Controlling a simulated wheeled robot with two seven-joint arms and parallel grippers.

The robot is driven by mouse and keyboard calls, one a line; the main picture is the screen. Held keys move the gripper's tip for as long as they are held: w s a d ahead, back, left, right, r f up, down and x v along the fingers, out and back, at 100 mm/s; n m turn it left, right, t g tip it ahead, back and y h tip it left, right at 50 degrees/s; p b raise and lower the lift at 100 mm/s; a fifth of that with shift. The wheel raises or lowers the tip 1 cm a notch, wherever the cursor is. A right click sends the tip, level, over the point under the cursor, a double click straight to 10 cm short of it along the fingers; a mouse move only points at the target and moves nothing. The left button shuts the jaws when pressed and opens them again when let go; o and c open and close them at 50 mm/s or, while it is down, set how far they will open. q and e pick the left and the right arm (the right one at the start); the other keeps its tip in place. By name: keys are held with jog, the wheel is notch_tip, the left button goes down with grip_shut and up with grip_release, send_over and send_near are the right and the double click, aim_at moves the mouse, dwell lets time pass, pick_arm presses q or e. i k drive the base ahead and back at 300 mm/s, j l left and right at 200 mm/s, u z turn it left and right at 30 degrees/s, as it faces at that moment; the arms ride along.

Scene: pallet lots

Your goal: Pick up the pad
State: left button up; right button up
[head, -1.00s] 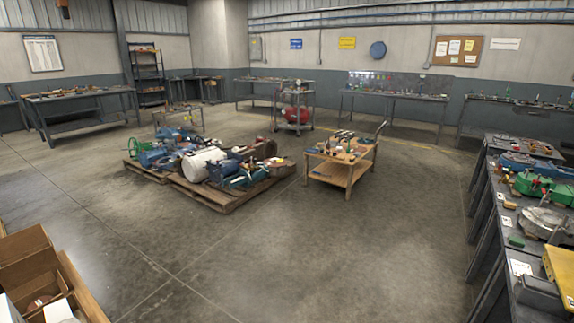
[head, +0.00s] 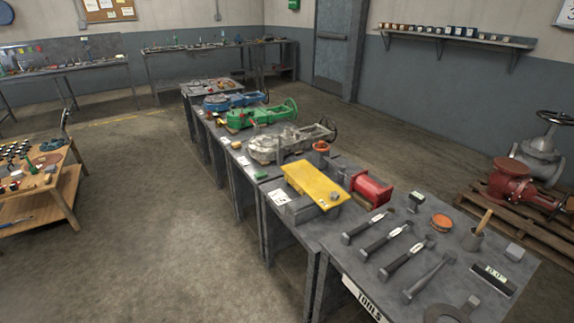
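I cannot tell for sure which thing is the pad. On the near bench marked TOOLS (head: 367,299), a round orange-topped piece (head: 441,221), a small grey block (head: 514,251) and a dark flat piece with a pale label (head: 494,278) lie at the right. A small green block (head: 261,175) lies on the bench row farther back, beside white cards. Neither of my grippers is in the head view.
Several hammers lie across the near bench. A yellow plate (head: 314,184), a red cylinder (head: 371,188) and green, blue and grey valves stand along the row. A wooden cart (head: 62,198) stands at left. The floor between is clear. Valves on a pallet stand at right.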

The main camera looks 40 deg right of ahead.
aim_at(261, 175)
jog(key=i+z, duration=0.25)
jog(key=i, duration=0.2)
jog(key=i+z, duration=0.3)
jog(key=i+j+z, duration=0.25)
jog(key=i, duration=0.25)
jog(key=i+j+z, duration=0.25)
jog(key=i, duration=0.15)
